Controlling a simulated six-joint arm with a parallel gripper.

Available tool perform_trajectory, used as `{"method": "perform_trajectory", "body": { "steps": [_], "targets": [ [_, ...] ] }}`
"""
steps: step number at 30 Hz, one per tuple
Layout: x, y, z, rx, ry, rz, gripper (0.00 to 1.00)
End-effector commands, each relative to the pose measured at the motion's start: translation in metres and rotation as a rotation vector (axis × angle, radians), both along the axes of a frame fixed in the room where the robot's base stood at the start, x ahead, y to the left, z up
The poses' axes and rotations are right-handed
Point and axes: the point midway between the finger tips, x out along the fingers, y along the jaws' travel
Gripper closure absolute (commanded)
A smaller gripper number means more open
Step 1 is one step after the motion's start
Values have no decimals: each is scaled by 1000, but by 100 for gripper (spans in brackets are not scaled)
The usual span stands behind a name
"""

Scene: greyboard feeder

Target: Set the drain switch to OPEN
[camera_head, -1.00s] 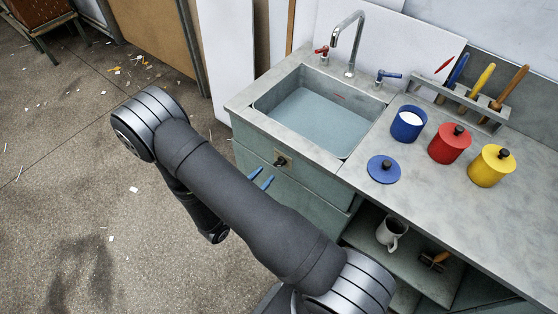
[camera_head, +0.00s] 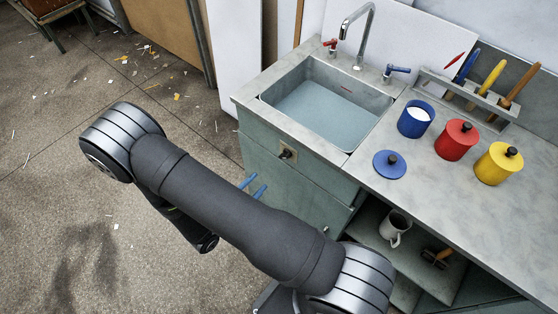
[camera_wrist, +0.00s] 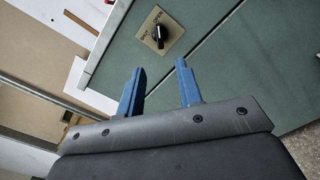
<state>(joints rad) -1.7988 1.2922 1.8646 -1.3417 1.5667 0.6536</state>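The drain switch is a dark knob on a tan plate (camera_head: 287,154) on the green cabinet front below the sink. In the wrist view the switch (camera_wrist: 160,33) is ahead of my gripper, near the top of the picture, with small lettering on its plate. My gripper (camera_head: 253,186) shows as two blue fingers below and left of the switch in the head view. In the wrist view my gripper (camera_wrist: 160,68) is open and empty, its fingers apart and not touching the switch.
The sink (camera_head: 326,107) has a tap with a red handle (camera_head: 331,44) and a blue handle (camera_head: 397,70). Blue, red and yellow pots stand on the counter (camera_head: 420,190). A mug (camera_head: 395,228) sits on the open shelf below. The floor left of the cabinet is mostly clear.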

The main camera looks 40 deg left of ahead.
Motion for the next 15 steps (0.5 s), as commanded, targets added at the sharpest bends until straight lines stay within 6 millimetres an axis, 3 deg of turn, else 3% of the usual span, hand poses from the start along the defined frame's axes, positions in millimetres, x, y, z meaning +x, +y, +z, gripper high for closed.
{"method": "perform_trajectory", "body": {
  "steps": [15],
  "targets": [
    [82, -1, 0, -1, -1, -4, 67]
  ]
}}
